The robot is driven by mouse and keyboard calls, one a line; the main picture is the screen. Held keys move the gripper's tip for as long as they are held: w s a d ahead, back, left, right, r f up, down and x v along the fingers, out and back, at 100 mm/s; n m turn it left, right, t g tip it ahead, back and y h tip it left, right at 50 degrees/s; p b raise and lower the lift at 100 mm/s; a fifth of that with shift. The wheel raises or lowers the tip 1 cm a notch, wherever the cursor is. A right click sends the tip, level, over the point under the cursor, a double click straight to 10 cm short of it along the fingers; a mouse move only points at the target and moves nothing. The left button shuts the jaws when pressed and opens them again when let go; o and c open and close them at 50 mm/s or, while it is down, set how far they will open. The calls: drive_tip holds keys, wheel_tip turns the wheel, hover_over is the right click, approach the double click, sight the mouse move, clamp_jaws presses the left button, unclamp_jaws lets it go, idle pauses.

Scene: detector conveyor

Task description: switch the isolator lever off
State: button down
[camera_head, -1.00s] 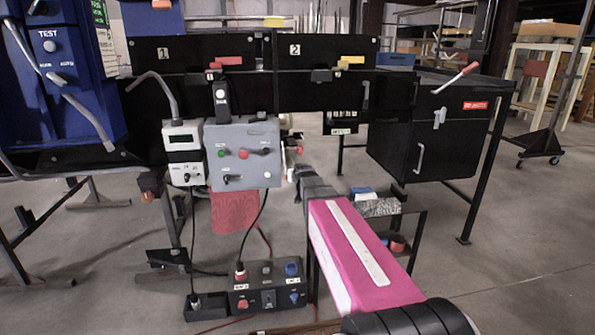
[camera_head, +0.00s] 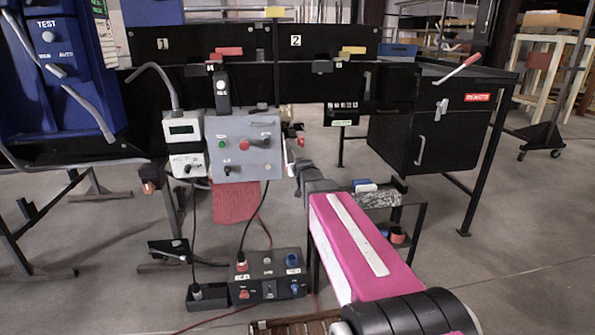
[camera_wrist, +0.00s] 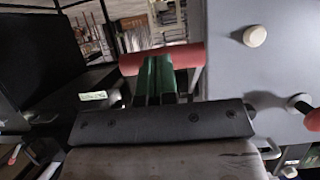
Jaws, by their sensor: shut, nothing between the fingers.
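The grey control box (camera_head: 240,165) stands left of centre in the head view. A small red lever grip (camera_head: 300,141) shows at its right side. In the wrist view the red grip (camera_wrist: 188,55) is a horizontal bar beside the grey box face (camera_wrist: 245,70). My gripper (camera_wrist: 160,68) has its green fingers together, with nothing between them. The fingertips overlap the middle of the red grip and hide part of it; whether they touch it I cannot tell. In the head view my gripper (camera_head: 298,170) is small and partly hidden by my arm, just below the red grip.
A white meter box (camera_head: 184,130) adjoins the control box on the left. A black socket box (camera_head: 268,278) with cables stands below. A black cabinet (camera_head: 400,145) with a red-tipped lever (camera_head: 472,60) is at the right. A small shelf (camera_head: 400,200) stands beside my arm.

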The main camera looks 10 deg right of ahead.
drive_tip(key=s+r, duration=0.2)
drive_tip(key=s, duration=1.1)
drive_tip(key=shift+r, duration=0.25)
drive_tip(key=s+f+g, duration=1.2)
drive_tip(key=s+f, duration=0.7)
drive_tip(key=f, duration=0.2)
drive_tip(key=shift+d+g, duration=0.2)
drive_tip(key=shift+g, duration=0.2)
idle(0.9)
